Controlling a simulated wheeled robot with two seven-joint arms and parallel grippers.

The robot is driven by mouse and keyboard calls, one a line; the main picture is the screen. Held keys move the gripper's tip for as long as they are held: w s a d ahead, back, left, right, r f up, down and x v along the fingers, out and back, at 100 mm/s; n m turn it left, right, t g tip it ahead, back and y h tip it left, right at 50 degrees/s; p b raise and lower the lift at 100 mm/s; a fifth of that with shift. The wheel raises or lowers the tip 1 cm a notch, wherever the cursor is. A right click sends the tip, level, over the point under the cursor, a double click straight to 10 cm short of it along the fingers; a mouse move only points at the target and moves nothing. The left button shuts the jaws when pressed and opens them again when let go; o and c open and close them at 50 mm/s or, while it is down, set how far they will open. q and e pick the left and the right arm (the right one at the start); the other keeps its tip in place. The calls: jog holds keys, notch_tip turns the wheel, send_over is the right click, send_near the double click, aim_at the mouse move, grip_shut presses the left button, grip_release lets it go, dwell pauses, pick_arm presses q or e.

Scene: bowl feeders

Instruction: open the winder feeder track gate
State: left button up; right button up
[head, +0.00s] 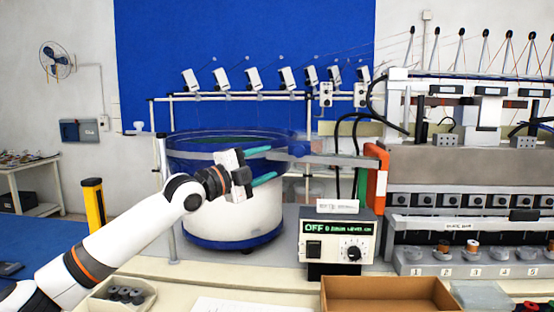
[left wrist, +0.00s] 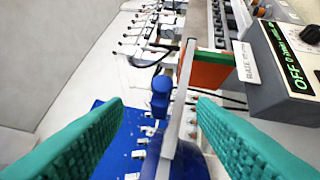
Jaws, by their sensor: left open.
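The feeder track (head: 345,160) is a grey rail running right from the bowl feeder (head: 235,215), a white drum with a blue, see-through rim. A blue knob (head: 300,148) sits on the rail near the bowl; it also shows in the left wrist view (left wrist: 161,88). An orange and green plate (head: 376,182) stands at the rail's right end. Which of these is the gate, I cannot tell. My left gripper (head: 275,162) is open and empty, its teal fingers pointing right toward the knob. In the wrist view the knob and rail lie between the fingers, apart from them. My right gripper is not in view.
A control box (head: 338,240) reading OFF stands below the track. A cardboard tray (head: 390,294) is at the front, and a bin of dark spools (head: 122,296) at front left. Machinery (head: 470,170) fills the right. A yellow post (head: 94,206) stands left of the bowl.

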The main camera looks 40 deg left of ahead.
aim_at(304, 152)
pick_arm(q)
jog(key=w+m+g+p, duration=0.1)
jog(key=w+p, duration=0.2)
jog(key=w, duration=0.1)
jog(key=w+d+r+m+g+p, duration=0.1)
jog(key=w+p, duration=0.3)
jog(key=w+d+m+g+p, duration=0.1)
jog(key=w+m+g+p, duration=0.1)
jog(key=w+p, duration=0.2)
jog(key=shift+w+d+r+y, duration=0.15)
jog(key=shift+d+r+y, duration=0.05)
jog(key=shift+r+y, duration=0.1)
jog(key=shift+w+d+f, duration=0.1)
jog(key=shift+w+f, duration=0.1)
jog(key=shift+w, duration=0.35)
